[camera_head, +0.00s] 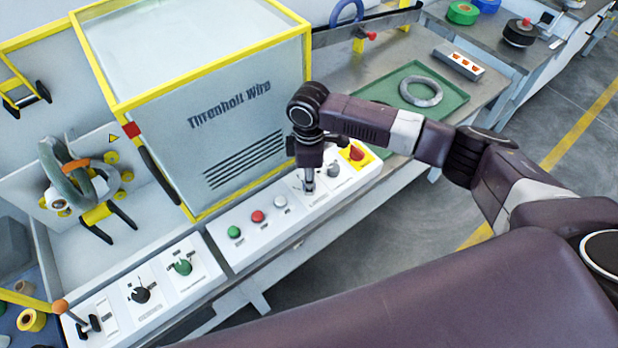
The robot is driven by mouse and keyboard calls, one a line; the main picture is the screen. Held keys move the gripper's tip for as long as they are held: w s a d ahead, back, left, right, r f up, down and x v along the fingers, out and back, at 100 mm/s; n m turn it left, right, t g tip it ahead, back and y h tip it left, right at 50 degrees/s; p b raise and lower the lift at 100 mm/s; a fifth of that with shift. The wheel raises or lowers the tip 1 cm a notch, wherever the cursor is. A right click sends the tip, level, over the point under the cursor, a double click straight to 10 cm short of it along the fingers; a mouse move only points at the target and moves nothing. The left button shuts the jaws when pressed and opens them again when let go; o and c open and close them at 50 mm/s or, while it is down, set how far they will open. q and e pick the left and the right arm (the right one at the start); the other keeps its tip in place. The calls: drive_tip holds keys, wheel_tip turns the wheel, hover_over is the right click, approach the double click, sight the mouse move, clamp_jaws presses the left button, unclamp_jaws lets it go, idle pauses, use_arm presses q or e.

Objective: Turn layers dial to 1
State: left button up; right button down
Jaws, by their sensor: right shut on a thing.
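A white control panel (248,249) runs along the front of the machine. My right gripper (309,184) points straight down at its right part, between a white button (280,201) and a grey dial (333,170). It is shut on a small dial there, which the fingers mostly hide. The label beside that dial is too small to read, and its pointer setting cannot be seen. A black dial (140,294) and a green dial (183,267) sit on the separate left panel. My left gripper is not in view.
A green button (234,232) and a red button (258,216) lie left of the gripper. A red switch on yellow (356,153) is close on its right. The yellow-framed machine housing (240,120) rises behind. A green tray (452,103) holds a grey coil (421,91).

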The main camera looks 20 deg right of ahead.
drive_tip(key=n+p, duration=0.1)
drive_tip(key=n, duration=0.3)
drive_tip(key=shift+r+n+p, duration=0.15)
drive_tip(key=shift+n+p, duration=0.15)
drive_tip(key=shift+p, duration=0.1)
drive_tip(key=n+p, duration=0.1)
drive_tip(key=n, duration=0.4)
drive_tip(key=shift+w+n, duration=0.1)
drive_tip(key=shift+n, duration=0.2)
drive_tip(key=c, duration=1.6)
unclamp_jaws()
wheel_tip(320, 180, up, 12)
drive_tip(key=shift+a+f, duration=0.1)
